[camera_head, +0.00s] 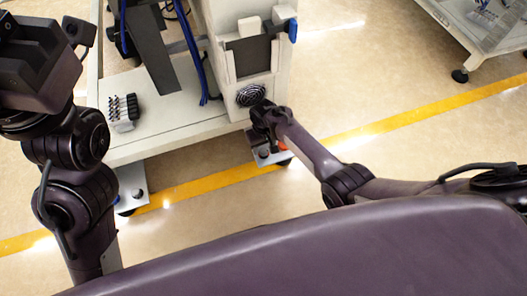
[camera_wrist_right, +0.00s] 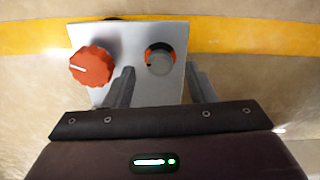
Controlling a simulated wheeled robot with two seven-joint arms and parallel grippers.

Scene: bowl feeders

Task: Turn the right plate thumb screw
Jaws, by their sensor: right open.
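The right metal plate (camera_head: 265,158) sticks out low at the machine's right corner; it also shows in the right wrist view (camera_wrist_right: 140,38). It carries a ridged orange-red knob with a white line (camera_wrist_right: 92,66) and a round grey-black part with an orange ring (camera_wrist_right: 160,58). I cannot tell for sure which is the thumb screw. My right gripper (camera_wrist_right: 160,72) is open, its fingers on either side of the ringed part, with no visible contact. In the head view the right gripper (camera_head: 266,122) hides part of the plate. My left gripper (camera_head: 38,70) is at upper left; its fingers are unclear.
The pale machine base (camera_head: 180,137) stands just beyond the right gripper, with a housing (camera_head: 225,80) above it. A left plate (camera_head: 131,190) stands at its near left foot. Several dark fittings (camera_head: 123,110) sit on the base.

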